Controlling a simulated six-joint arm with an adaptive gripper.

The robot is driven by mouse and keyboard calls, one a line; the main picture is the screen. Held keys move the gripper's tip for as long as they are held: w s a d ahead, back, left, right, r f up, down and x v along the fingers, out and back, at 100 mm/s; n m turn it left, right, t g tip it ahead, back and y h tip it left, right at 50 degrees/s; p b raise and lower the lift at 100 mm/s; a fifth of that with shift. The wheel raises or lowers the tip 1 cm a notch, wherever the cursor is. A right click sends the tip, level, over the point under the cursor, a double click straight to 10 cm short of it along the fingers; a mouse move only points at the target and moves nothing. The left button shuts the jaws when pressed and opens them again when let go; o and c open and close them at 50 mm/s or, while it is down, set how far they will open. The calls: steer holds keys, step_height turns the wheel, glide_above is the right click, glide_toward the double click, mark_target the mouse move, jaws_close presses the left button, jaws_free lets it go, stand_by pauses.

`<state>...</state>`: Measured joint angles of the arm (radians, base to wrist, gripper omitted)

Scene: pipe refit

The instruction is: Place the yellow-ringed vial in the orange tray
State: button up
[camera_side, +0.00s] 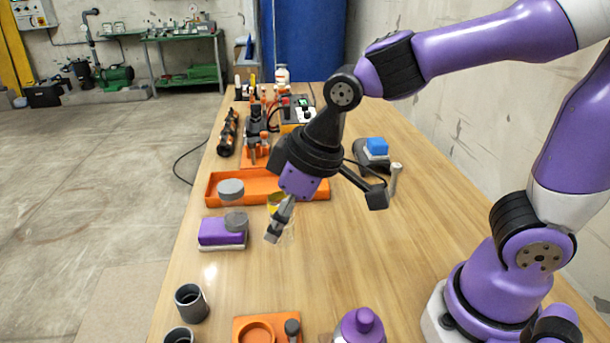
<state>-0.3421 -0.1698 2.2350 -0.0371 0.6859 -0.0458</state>
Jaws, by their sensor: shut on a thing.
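My gripper (276,233) points down over the table and is shut on a clear vial with a yellow ring (273,201). Its fingers hide part of the vial, and the vial's lower end is hard to make out. The long orange tray (258,185) lies on the table just behind the gripper. In the picture, the vial overlaps the tray's front edge. I cannot tell exactly how high the vial is held.
A grey round piece (231,188) shows at the tray's left part. A purple block with a grey disc (221,232) sits in front. Grey pipe pieces (191,303), an orange holder (267,329) and a purple bottle (362,328) stand nearer. The table's right middle is clear.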

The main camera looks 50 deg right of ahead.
mark_target(272, 193)
steer(key=r, duration=0.4)
steer(key=shift+w+r, duration=0.4)
steer(key=w+d+m+h, duration=0.3)
steer(key=w+d+m, duration=0.4)
steer(key=w+d, duration=1.3)
steer(key=f, duration=0.5)
steer(key=w+f, duration=0.1)
steer(key=f, duration=0.4)
steer(key=a+f, duration=0.1)
steer(key=f, duration=0.4)
steer(key=shift+w+a, duration=0.1)
steer(key=shift+w, duration=0.1)
steer(key=shift+f, duration=0.35)
steer(key=shift+f, duration=0.1)
steer(key=o, duration=1.1)
